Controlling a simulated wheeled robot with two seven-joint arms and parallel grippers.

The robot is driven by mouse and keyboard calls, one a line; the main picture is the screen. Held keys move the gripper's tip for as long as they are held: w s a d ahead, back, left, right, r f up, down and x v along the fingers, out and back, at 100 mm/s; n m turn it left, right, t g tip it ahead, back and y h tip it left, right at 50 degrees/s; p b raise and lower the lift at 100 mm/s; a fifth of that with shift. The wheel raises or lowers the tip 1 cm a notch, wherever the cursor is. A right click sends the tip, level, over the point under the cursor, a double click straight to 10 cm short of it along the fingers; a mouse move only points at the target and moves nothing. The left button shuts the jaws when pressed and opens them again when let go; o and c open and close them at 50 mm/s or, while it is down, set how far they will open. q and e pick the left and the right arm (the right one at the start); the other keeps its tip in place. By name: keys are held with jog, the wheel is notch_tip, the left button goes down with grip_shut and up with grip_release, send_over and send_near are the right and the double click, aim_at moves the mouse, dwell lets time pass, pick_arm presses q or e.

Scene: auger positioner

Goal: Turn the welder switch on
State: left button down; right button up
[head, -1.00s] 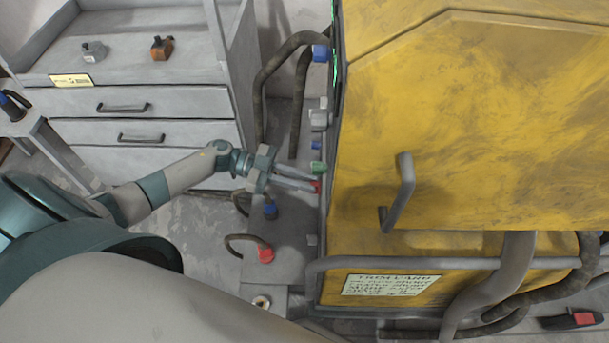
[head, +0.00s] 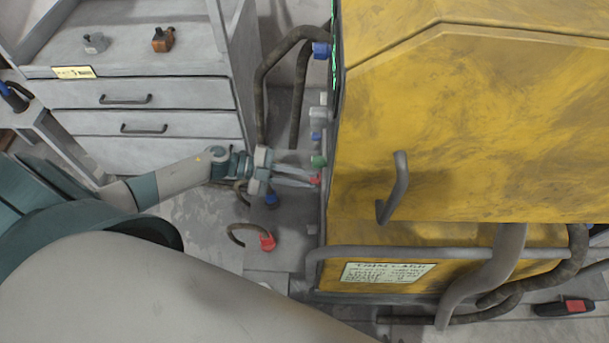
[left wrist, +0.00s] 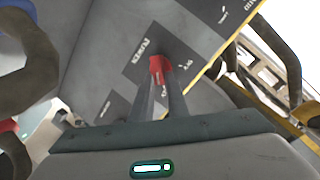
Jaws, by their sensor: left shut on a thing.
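The welder is the large yellow machine (head: 470,120) on the right in the head view. Its front panel faces left and is seen almost edge-on. A small red switch (head: 316,180) sticks out of that panel, just below a green knob (head: 318,161). My left gripper (head: 308,179) reaches the panel from the left, its fingers shut on the red switch. In the left wrist view, the red switch (left wrist: 157,66) shows between the fingertips (left wrist: 158,85), against the grey labelled panel (left wrist: 110,60). The fingers partly hide it, and its on or off position cannot be told. My right gripper is out of view.
Dark hoses (head: 268,80) with blue ends (head: 321,50) run beside the panel. A loose hose with a red plug (head: 267,241) lies below my left gripper. A grey drawer cabinet (head: 150,130) stands at left. A handle (head: 397,188) juts from the yellow side.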

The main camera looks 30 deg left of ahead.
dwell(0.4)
pick_arm(q)
jog(key=c, duration=1.7)
grip_release()
jog(key=shift+a, duration=0.1)
